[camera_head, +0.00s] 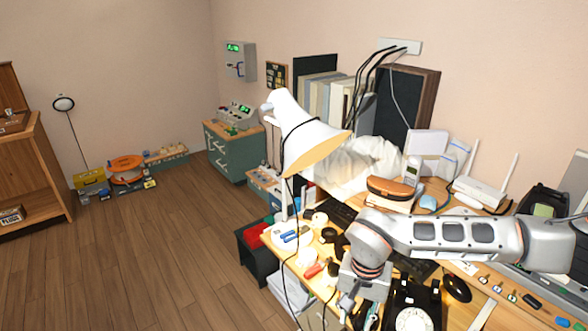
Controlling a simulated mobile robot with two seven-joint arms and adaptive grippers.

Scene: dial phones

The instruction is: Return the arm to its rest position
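My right arm (450,237) comes in from the right and reaches across the desk (322,253). Its wrist bends down, and my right gripper (350,304) points down over the front part of the desk, left of a black dial phone (412,303). The fingers are small and dark against the clutter, so I cannot tell if they are open or shut, or whether they touch anything. My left gripper is not in view.
A white desk lamp (297,130) stands left of my arm. A brown case (391,188), a cordless phone (412,170) and a white router (480,190) sit behind the arm. A black mouse (457,288) lies below it.

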